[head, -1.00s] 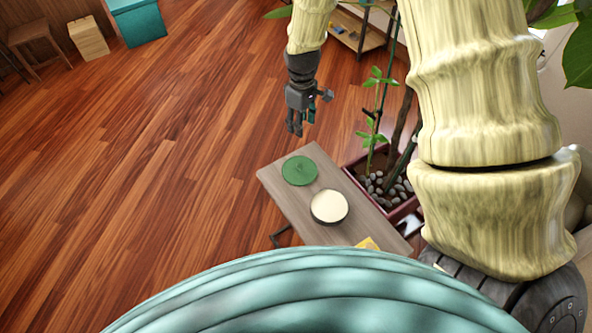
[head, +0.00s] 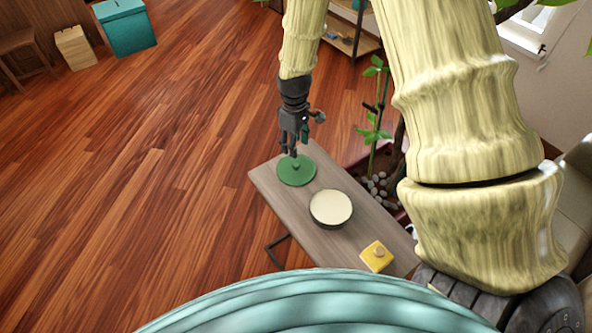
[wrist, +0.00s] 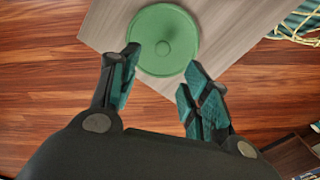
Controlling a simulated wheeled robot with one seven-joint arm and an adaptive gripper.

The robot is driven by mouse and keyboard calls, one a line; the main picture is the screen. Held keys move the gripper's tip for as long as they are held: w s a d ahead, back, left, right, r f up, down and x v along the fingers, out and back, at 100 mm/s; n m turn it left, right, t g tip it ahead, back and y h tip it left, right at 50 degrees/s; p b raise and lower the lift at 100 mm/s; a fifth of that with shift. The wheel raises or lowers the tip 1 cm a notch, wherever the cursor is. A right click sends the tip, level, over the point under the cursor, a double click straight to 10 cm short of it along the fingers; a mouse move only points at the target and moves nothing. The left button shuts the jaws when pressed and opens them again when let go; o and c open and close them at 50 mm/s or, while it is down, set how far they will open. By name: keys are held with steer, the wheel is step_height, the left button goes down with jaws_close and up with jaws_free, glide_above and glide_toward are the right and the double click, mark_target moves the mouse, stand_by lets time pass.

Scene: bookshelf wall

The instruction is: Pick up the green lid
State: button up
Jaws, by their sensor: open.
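The green lid (head: 297,172) is a flat round disc with a small knob in the middle. It lies near the far left end of a narrow wooden table (head: 325,238). In the wrist view the lid (wrist: 163,30) shows just beyond the fingertips, with its knob facing me. My gripper (head: 293,152) hangs at the lid's far edge in the head view, pointing down. In the wrist view my gripper (wrist: 158,70) is open and empty, its two teal-padded fingers spread apart. Whether a fingertip touches the lid I cannot tell.
A round cream-topped container (head: 331,208) stands on the table near the lid. A planter with stones and a plant (head: 378,184) is right of the table. Open wooden floor lies left.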

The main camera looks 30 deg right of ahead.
mark_target(296, 164)
steer(key=shift+f, duration=2)
steer(key=shift+s+f+p, duration=0.25)
steer(key=shift+f+p, duration=0.15)
steer(key=shift+f, duration=0.3)
steer(key=shift+s+f+p, duration=0.1)
steer(key=shift+f+p, duration=0.25)
steer(key=shift+f, duration=1.65)
steer(key=c, duration=1)
